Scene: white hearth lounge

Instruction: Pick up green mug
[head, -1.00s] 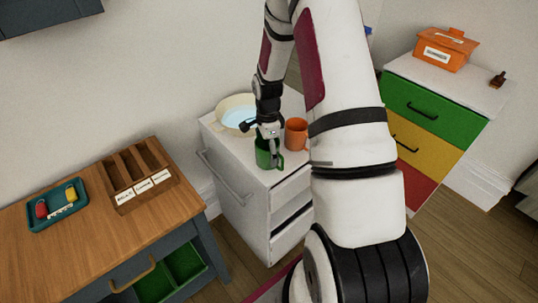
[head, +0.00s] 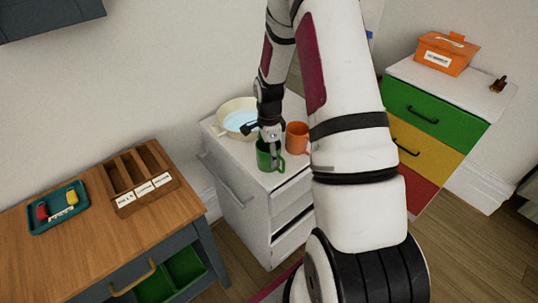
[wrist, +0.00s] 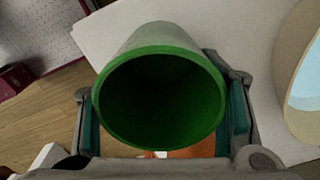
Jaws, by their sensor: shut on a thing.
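The green mug (head: 264,155) is upright on or just above the white cabinet top, near its front edge; I cannot tell whether it touches the surface. My gripper (head: 271,146) reaches down onto it from above. In the wrist view the mug (wrist: 160,40) fills the space between the two jaws of my gripper (wrist: 163,115), which are shut on its sides. Its open rim faces the camera and its inside is dark. The gripper hides part of the mug in the head view.
An orange mug (head: 297,137) stands close to the right of the green mug. A cream bowl (head: 226,109) with pale blue inside sits behind on the white cabinet (head: 237,180). A wooden table (head: 85,243) with an organizer (head: 122,178) and tray (head: 40,225) is at left.

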